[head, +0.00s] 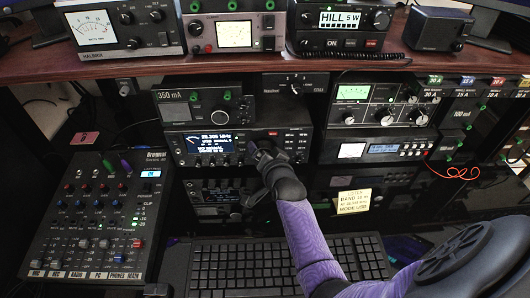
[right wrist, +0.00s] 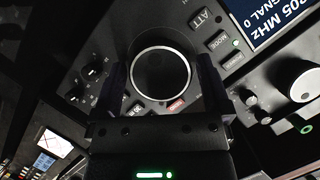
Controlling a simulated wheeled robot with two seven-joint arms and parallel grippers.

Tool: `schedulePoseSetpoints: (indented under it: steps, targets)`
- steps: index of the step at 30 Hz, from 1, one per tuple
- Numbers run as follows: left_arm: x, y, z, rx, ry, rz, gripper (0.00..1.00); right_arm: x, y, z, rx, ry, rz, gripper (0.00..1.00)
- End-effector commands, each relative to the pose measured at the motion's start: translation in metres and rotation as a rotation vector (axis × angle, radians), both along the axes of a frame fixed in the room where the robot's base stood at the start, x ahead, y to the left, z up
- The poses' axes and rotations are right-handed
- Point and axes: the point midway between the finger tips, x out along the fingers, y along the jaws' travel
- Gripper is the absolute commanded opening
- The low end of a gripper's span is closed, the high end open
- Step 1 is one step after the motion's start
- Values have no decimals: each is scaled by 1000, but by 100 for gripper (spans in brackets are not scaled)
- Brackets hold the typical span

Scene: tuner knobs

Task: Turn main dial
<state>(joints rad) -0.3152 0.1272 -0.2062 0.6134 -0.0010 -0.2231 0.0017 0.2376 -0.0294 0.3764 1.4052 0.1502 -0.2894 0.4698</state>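The main dial (right wrist: 163,72) is a large round dark knob with a bright silver ring. It sits on the front panel of the middle radio (head: 211,143), which has a lit blue and white display. My right gripper (head: 259,151) is at the right part of that panel and hides most of the dial in the head view. In the right wrist view its two dark fingers stand apart, one on each side of the dial's lower part. I cannot tell whether they touch it. My left gripper is out of view.
Small buttons and knobs surround the dial, including a MODE button (right wrist: 217,42). Above is a 350 mA unit (head: 205,107). A keyboard (head: 285,266) lies below and a mixer (head: 98,215) stands at left. A yellow note (head: 354,201) is right of my arm.

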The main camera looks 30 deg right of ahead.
Motion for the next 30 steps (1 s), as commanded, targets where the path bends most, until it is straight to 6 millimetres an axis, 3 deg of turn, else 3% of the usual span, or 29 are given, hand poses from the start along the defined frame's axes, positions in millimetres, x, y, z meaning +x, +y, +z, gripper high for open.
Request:
schedulePoseSetpoints:
  steps: [8, 14, 21, 30]
  targets:
    - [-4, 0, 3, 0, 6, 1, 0, -3, 1, 2, 0, -1, 1, 100]
    - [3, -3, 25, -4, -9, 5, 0, -35, 11, 17, 0, 0, 0, 100]
    - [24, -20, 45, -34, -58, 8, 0, -81, 25, 30, 0, 0, 0, 100]
    - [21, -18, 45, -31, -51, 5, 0, -91, 28, 29, 0, 0, 0, 100]
